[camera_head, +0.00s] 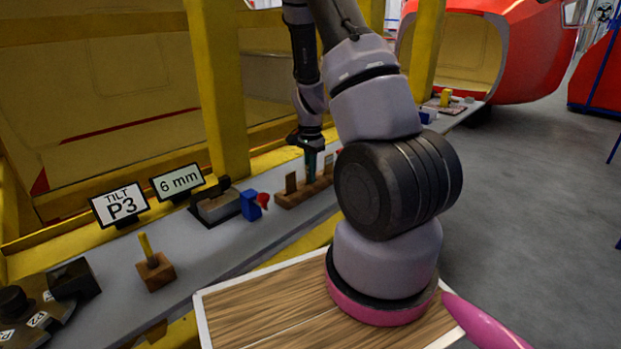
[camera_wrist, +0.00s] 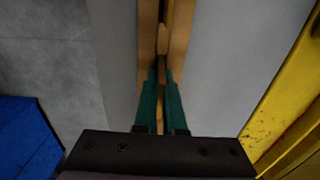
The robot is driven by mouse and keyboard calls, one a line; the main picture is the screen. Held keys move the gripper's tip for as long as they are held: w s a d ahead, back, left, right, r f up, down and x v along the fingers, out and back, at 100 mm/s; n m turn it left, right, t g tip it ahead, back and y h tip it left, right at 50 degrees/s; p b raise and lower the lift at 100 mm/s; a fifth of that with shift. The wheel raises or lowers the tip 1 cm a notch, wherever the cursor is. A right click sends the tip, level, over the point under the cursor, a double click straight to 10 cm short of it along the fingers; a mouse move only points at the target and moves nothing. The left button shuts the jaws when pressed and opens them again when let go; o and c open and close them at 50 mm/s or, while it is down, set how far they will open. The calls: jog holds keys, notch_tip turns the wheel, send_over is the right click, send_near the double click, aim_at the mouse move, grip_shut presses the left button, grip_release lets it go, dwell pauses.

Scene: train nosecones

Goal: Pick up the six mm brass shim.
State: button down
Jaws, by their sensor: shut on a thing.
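My gripper (camera_head: 311,170) points down over a wooden shim rack (camera_head: 290,200) on the grey ledge. Its green fingers (camera_wrist: 160,82) are shut on a thin brass shim, mostly hidden between them. The frames do not show a size mark on it. I cannot tell whether the shim is still in its slot or lifted clear. Another brownish shim (camera_head: 291,183) stands upright in the rack left of the fingers, and a tan one (camera_head: 328,165) stands right of them. In the wrist view the rack is a narrow brown strip (camera_wrist: 180,35) beyond the fingertips.
A "6 mm" sign (camera_head: 178,182) and a "TILT P3" sign (camera_head: 119,204) stand on the ledge at left. A dark-based fixture (camera_head: 215,205), a blue block (camera_head: 250,206) and a red piece (camera_head: 263,200) are left of the rack. A yellow post (camera_head: 217,90) rises behind.

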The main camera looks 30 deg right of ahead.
notch_tip(320, 180, up, 9)
jog(key=shift+r, duration=0.55)
dwell(0.9)
